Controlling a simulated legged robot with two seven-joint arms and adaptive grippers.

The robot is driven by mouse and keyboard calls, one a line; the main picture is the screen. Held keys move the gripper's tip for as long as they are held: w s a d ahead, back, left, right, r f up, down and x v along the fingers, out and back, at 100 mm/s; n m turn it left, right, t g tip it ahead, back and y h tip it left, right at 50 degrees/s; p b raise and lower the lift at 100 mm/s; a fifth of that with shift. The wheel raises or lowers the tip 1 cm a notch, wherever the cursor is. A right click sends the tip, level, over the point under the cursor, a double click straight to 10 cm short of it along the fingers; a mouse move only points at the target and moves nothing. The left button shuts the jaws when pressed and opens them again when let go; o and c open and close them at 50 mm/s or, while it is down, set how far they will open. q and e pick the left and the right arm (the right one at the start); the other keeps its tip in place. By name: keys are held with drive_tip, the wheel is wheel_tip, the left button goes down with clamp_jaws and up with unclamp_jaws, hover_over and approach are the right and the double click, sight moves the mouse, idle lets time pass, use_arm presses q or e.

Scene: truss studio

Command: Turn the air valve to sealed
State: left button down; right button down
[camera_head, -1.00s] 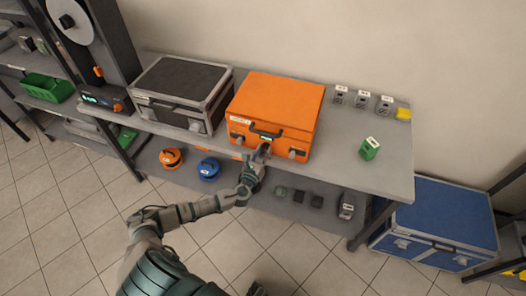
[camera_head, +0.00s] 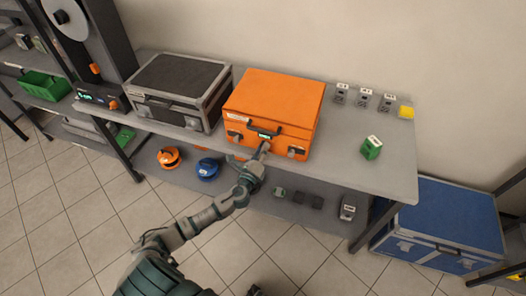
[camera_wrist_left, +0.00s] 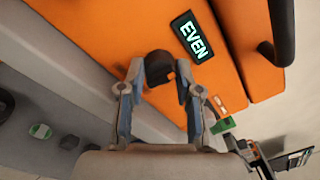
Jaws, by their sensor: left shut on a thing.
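The orange case (camera_head: 272,100) stands shut on the long grey bench, with a dark handle and latches on its front. A small lit display (camera_head: 264,136) on the front is readable in the left wrist view as EVEN (camera_wrist_left: 191,38). My left gripper (camera_head: 262,152) is at the case front, just below the display. In the left wrist view its two fingers (camera_wrist_left: 158,85) are closed around a dark round knob (camera_wrist_left: 157,65), seemingly the air valve. An orange mark shows at the knob's edge. The fingers hide part of it.
A black-topped case (camera_head: 178,85) stands left of the orange one. A green block (camera_head: 371,148) and several small grey devices (camera_head: 364,98) are on the bench (camera_head: 340,160) to the right. A blue trunk (camera_head: 445,220) stands on the floor at right.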

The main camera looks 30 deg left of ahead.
use_arm(q)
drive_tip(key=n, duration=0.3)
drive_tip(key=shift+a+b, duration=0.1)
drive_tip(key=shift+b, duration=0.3)
drive_tip(key=n, duration=0.3)
drive_tip(key=shift+y, duration=0.3)
drive_tip(key=shift+n+b, duration=0.3)
drive_tip(key=shift+n, duration=1.9)
use_arm(e)
drive_tip(key=shift+s+r, duration=0.15)
drive_tip(key=shift+r, duration=2.2)
use_arm(q)
drive_tip(key=shift+f, duration=0.1)
drive_tip(key=c, duration=1.1)
unclamp_jaws()
drive_tip(key=o, duration=0.3)
drive_tip(key=shift+w+f, duration=0.1)
